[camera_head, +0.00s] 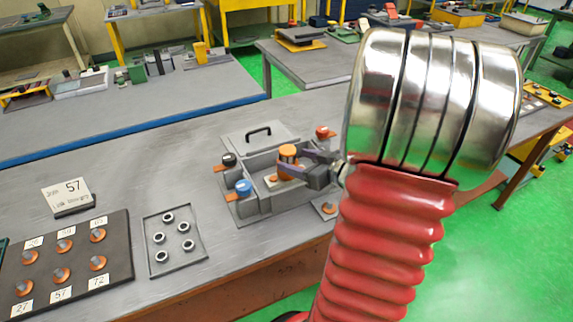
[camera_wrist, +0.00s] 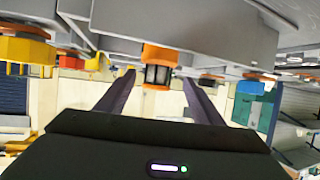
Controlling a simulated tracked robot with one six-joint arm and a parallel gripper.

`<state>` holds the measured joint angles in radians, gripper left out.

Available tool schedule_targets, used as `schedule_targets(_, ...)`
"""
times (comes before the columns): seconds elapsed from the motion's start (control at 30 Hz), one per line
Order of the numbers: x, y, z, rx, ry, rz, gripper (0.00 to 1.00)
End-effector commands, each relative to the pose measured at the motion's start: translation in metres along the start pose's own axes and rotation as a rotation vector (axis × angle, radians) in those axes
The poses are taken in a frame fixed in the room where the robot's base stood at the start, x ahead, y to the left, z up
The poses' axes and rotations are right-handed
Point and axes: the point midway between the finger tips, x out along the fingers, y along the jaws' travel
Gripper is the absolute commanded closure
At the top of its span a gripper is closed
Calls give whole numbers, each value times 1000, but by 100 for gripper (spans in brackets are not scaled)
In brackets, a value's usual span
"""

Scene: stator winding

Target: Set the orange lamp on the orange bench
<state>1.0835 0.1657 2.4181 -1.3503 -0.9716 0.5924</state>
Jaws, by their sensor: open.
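The orange lamp, a short cylinder with an orange cap and dark ribbed middle, stands in a grey open-topped fixture (camera_head: 262,203) in the head view (camera_head: 289,152). In the wrist view the lamp (camera_wrist: 159,66) lies between the fingertips, with a visible gap on either side. My gripper (camera_head: 300,167) has its dark fingers spread and comes in from the right, at the lamp; it also shows in the wrist view (camera_wrist: 158,80). The fingers' contact with the lamp cannot be made out in the head view. I cannot tell which surface is the orange bench; a yellow-orange bench (camera_head: 240,18) stands far back.
Black (camera_head: 229,159), blue (camera_head: 243,187) and red (camera_head: 323,131) capped parts sit around the fixture. A handled grey lid (camera_head: 258,139) is behind it. Bare tabletop lies between.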

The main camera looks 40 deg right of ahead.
Motion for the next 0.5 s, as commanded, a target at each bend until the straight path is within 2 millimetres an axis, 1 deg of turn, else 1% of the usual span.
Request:
schedule_targets(0.17, 1, 0, 0, 0, 0, -1, 39)
schedule_targets(0.27, 5, 0, 0, 0, 0, -1, 39)
schedule_targets(0.37, 16, 1, -1, 0, -1, -4, 39)
schedule_targets(0.5, 34, 3, -3, 1, -1, -5, 39)
